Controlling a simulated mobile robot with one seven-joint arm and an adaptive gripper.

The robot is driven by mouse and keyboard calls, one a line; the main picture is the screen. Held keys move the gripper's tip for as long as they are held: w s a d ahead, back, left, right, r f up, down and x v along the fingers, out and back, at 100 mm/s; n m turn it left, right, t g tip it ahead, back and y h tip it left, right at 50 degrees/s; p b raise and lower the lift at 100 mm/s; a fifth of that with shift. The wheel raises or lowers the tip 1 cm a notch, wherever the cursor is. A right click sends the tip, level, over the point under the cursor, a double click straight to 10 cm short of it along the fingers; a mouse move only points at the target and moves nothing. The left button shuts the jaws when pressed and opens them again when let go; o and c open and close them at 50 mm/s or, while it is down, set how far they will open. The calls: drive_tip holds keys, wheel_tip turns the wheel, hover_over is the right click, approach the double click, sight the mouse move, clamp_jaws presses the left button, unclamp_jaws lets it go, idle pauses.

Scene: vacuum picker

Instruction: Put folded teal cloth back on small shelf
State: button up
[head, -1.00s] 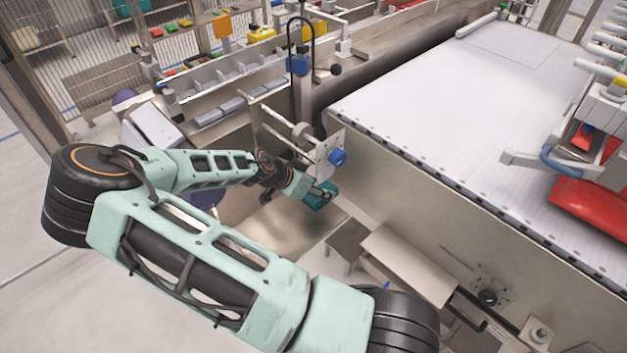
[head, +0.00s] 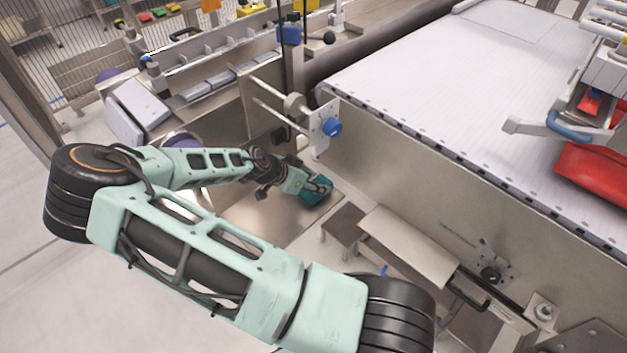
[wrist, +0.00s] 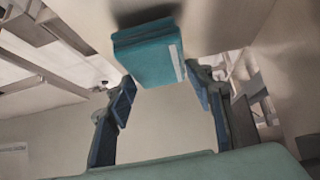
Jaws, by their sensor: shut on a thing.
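My gripper (head: 319,184) is shut on the folded teal cloth (head: 314,193), held near the side of the conveyor frame, below the blue knob. In the wrist view the cloth (wrist: 148,55) is a thick teal block with a pale label on one side, at the far end of the two dark blue fingers (wrist: 160,80). A shadow falls on the pale surface beside it. A bare steel ledge (head: 265,212) lies below and left of the gripper, and a small brown-grey metal step (head: 343,222) stands just to the right. I cannot tell which is the small shelf, or whether the cloth touches anything.
The conveyor's steel side (head: 420,180) rises right of the gripper. A plate with a blue knob (head: 331,127) and rods juts out just above. A sloped metal cover (head: 408,240) is at lower right. Open floor (head: 40,290) lies at left.

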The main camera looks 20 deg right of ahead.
drive_tip(key=shift+f+b, duration=0.4)
drive_tip(key=shift+f, duration=0.15)
drive_tip(key=o, duration=1.7)
drive_tip(key=shift+c, duration=0.2)
drive_tip(key=shift+r, duration=0.1)
drive_tip(key=v, duration=1.2)
drive_tip(key=shift+s, duration=0.1)
